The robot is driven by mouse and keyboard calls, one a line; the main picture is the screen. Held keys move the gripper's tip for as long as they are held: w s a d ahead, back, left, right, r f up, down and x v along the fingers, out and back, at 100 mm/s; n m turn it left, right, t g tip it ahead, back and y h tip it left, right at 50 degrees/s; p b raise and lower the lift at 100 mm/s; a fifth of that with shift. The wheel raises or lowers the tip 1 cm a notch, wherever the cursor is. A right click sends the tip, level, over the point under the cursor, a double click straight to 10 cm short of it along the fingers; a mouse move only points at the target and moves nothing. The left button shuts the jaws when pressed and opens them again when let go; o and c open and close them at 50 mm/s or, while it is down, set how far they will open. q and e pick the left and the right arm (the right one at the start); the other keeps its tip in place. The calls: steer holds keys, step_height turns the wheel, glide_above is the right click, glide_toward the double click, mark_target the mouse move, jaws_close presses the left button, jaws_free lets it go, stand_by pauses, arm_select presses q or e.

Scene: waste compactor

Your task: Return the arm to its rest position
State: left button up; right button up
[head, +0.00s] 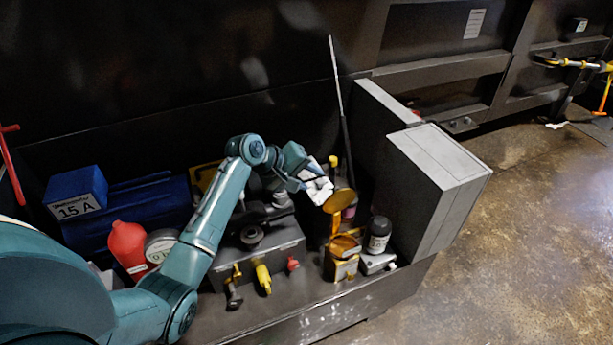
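My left arm comes in from the left, bends at a raised elbow joint and reaches over a dark workbench (330,313). My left gripper (320,188) is at the end of it, white and small, just beside a round orange-yellow disc (340,201). I cannot tell whether its fingers are open or shut, or whether it touches the disc. My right gripper is not in view.
A yellow tin (342,257), a black bottle (378,235) and a grey cabinet (436,185) stand right. The floor (510,260) is clear.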

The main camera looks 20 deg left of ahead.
arm_select(q)
steer(key=s+d+f+m+t+y+p, duration=0.15)
steer(key=s+f+m, duration=0.25)
steer(key=s+f, duration=0.6)
steer(key=s+d+r+m+t+p, duration=0.1)
steer(key=s+d+r+m, duration=0.1)
steer(key=s, duration=0.7)
steer(key=s+d+r+m+t+p, duration=0.1)
steer(key=s+d+m, duration=0.3)
steer(key=s, duration=0.5)
steer(key=shift+s+d+r+m+y+p, duration=0.4)
steer(key=shift+m+p, duration=0.2)
steer(key=shift+m, duration=0.1)
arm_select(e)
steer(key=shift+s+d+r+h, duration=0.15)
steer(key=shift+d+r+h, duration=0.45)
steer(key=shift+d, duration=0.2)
arm_select(q)
steer(key=shift+d, duration=0.1)
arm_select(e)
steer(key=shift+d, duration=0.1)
